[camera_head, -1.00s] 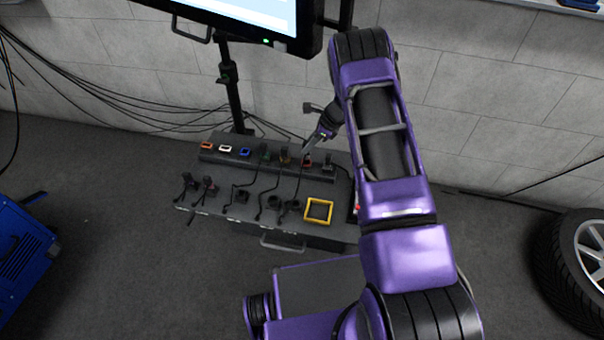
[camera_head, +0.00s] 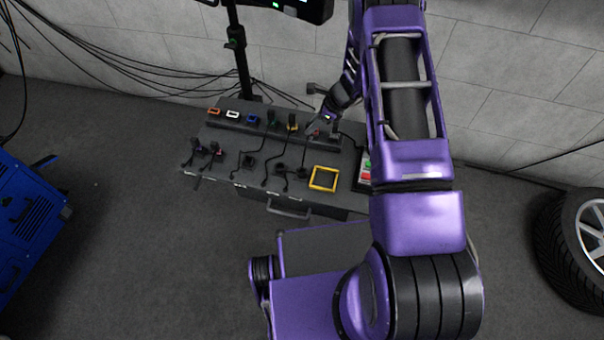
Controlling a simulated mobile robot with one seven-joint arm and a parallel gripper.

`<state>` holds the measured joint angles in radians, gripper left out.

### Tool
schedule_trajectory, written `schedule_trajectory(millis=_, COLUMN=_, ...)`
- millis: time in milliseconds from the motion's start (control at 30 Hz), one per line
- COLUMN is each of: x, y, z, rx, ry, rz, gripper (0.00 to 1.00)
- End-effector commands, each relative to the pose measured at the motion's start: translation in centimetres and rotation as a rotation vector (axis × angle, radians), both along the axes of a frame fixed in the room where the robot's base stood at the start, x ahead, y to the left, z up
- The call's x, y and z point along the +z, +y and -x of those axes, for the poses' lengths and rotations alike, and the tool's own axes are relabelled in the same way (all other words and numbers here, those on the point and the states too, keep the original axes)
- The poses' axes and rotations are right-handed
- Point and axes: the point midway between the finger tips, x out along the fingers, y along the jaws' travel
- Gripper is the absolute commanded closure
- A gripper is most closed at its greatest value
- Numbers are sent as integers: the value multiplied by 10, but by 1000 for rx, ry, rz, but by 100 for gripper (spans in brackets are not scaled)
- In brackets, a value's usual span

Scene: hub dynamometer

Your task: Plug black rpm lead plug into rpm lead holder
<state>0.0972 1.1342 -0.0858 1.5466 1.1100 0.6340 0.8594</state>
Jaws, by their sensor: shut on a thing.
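My gripper (camera_head: 328,118) is over the right part of the console's raised back strip, just above and right of the red-marked socket (camera_head: 317,132). It is shut on a small dark piece, seemingly the black rpm lead plug, mostly hidden by the fingers. A thin dark lead seems to hang from there towards the front row. The back strip (camera_head: 224,123) holds colour-marked sockets: orange, white, blue, green, yellow and red, with a dark end position at right. Which one is the rpm lead holder I cannot tell. Whether the plug touches a socket is too small to see.
Several dark plugs, including one (camera_head: 248,161), stand along the console front with leads. A yellow square frame (camera_head: 324,179) lies front right, beside a box with red and green marks (camera_head: 366,170). A monitor pole (camera_head: 241,62) rises behind. Bare floor (camera_head: 160,250) lies left.

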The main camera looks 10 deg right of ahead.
Motion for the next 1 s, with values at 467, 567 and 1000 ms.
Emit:
schedule_trajectory(millis=467, x=0, y=11, z=27, rx=-1, ry=0, rz=-1, gripper=100)
schedule_trajectory(millis=567, x=0, y=13, z=32, rx=-1, ry=0, rz=-1, gripper=100)
schedule_trajectory(millis=1000, x=-1, y=23, z=56, rx=-2, ry=0, rz=-1, gripper=100)
